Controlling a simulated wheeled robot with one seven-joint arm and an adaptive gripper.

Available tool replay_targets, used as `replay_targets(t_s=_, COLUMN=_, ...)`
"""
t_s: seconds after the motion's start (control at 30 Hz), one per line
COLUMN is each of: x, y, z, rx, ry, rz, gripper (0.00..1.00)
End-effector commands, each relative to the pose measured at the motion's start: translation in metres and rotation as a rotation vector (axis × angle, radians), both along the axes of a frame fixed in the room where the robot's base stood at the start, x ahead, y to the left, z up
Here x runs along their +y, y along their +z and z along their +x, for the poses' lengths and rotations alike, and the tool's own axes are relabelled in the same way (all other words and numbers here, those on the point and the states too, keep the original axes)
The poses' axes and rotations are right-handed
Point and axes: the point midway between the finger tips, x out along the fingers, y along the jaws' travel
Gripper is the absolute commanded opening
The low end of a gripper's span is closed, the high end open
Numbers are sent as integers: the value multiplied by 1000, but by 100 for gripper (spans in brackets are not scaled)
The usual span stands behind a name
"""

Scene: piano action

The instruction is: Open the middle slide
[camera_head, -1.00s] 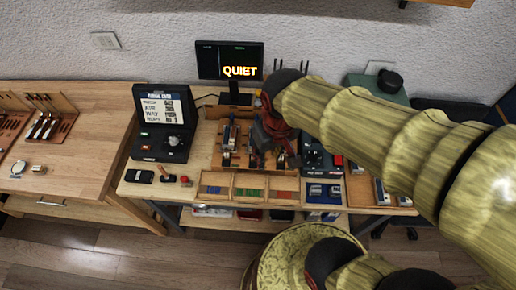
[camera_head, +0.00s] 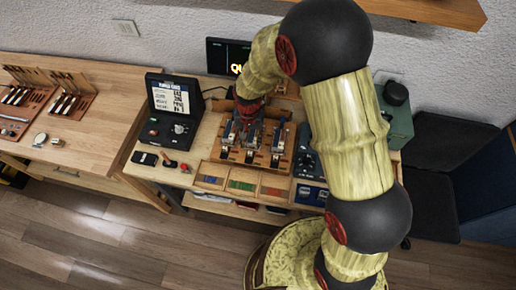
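A wooden piano action stand (camera_head: 289,152) sits on the workbench with three upright metal and dark units side by side. The middle unit (camera_head: 251,155) is partly hidden from above by my gripper. The left unit (camera_head: 227,141) and the right unit (camera_head: 277,147) stand on either side of it. My gripper (camera_head: 250,128) points down over the middle of the stand. Its fingertips are small and dark against dark parts, so I cannot tell whether they are open or touch anything. Whether the middle slide is open or shut is too small to tell.
A tray (camera_head: 243,175) with coloured strips lies in front of the stand. A black device (camera_head: 168,130) with a screen stands at left. A monitor (camera_head: 218,56) is behind, partly covered by my arm. A red-knobbed item (camera_head: 185,168) sits at the front left.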

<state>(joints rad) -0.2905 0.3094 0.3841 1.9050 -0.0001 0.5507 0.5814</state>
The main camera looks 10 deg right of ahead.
Motion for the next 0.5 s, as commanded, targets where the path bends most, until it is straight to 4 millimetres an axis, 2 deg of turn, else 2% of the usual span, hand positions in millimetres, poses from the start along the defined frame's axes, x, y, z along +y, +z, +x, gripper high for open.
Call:
replay_targets(t_s=0.23, x=0, y=-13, z=0, rx=-6, ry=-61, rz=1, gripper=33)
replay_targets(t_s=0.5, x=0, y=-54, z=-1, rx=-5, ry=-59, rz=1, gripper=33)
